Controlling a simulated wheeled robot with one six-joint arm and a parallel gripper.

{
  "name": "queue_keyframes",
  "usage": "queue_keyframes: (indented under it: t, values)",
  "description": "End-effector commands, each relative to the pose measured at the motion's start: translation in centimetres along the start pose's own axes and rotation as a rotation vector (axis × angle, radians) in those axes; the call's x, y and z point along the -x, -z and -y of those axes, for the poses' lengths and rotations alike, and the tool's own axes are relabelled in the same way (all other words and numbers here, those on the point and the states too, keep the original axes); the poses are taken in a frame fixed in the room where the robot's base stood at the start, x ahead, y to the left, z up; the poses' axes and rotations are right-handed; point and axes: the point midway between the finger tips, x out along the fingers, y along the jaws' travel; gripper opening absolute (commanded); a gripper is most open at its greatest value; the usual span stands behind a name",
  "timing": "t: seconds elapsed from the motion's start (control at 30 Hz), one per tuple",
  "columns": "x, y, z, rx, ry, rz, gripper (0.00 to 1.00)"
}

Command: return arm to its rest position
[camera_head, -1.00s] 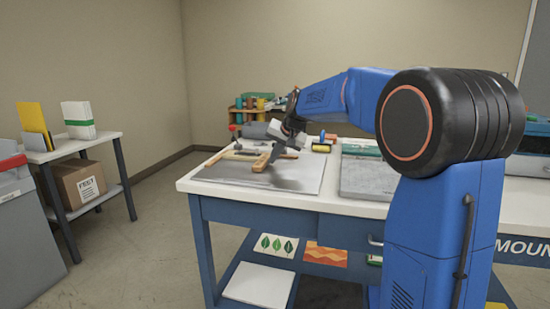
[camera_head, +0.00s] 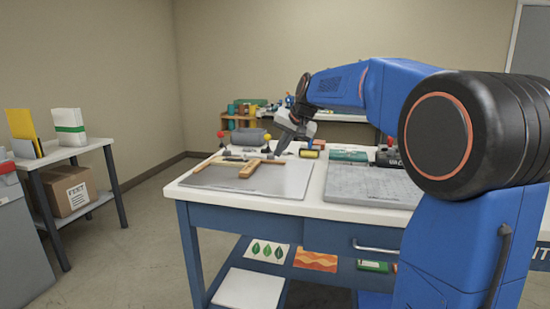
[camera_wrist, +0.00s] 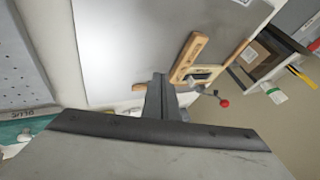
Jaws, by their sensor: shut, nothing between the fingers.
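My blue arm reaches over the workbench (camera_head: 230,202) in the head view. My gripper (camera_head: 279,146) hangs above the bench toward its back, shut and empty. In the wrist view my gripper (camera_wrist: 158,95) shows as dark fingers close together. Below and beside it, a wooden-handled tool (camera_head: 250,170) lies on the grey plate (camera_head: 285,184); the wooden piece also shows in the wrist view (camera_wrist: 189,56). The gripper appears apart from the tool.
A grey slab (camera_head: 372,187) lies right of the plate. A yellow roller (camera_head: 309,154) and a grey cylinder with red knobs (camera_head: 250,137) stand toward the back. A side table (camera_head: 72,152) is at left, with open floor between.

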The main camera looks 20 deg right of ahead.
Motion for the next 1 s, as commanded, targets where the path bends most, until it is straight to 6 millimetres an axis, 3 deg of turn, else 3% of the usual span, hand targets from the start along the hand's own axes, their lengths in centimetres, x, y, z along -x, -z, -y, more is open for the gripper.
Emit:
queue_keyframes:
  t: [0.33, 0.47, 0.77, 1.0]
  values:
    - [1.8, -0.2, -0.1, 0.002, -0.001, 0.000, 0.00]
    - [2.5, -2.0, -0.3, 0.021, -0.010, 0.005, 0.00]
    - [6.0, -12.8, -3.4, 0.140, -0.068, 0.041, 0.00]
    - [8.0, -22.2, -7.1, 0.244, -0.116, 0.072, 0.00]
